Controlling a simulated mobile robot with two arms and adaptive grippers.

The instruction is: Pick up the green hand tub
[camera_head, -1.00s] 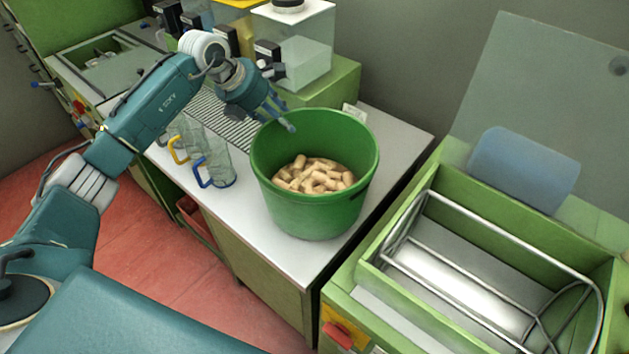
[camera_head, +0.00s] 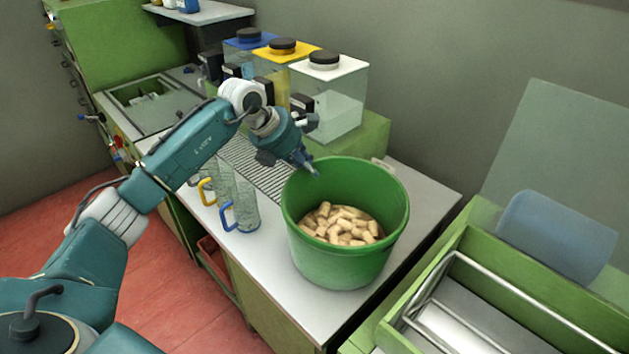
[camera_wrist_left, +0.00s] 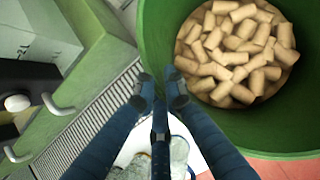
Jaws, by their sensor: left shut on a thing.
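The green hand tub (camera_head: 345,262) stands upright on the white counter (camera_head: 292,300), near its front edge. It holds many cork stoppers (camera_head: 340,224). My left gripper (camera_head: 312,170) reaches down to the tub's left back rim and is shut on that rim. In the left wrist view the fingertips (camera_wrist_left: 160,88) meet at the wall of the tub (camera_wrist_left: 150,40), with the corks (camera_wrist_left: 235,50) inside beside them. I cannot see a gap under the tub. My right gripper is not in view.
Two glass mugs with yellow and blue handles (camera_head: 243,208) stand close left of the tub. Dispensers with blue, yellow and white lids (camera_head: 335,95) stand behind on a green block. A green bin with a metal frame (camera_head: 470,300) is at right.

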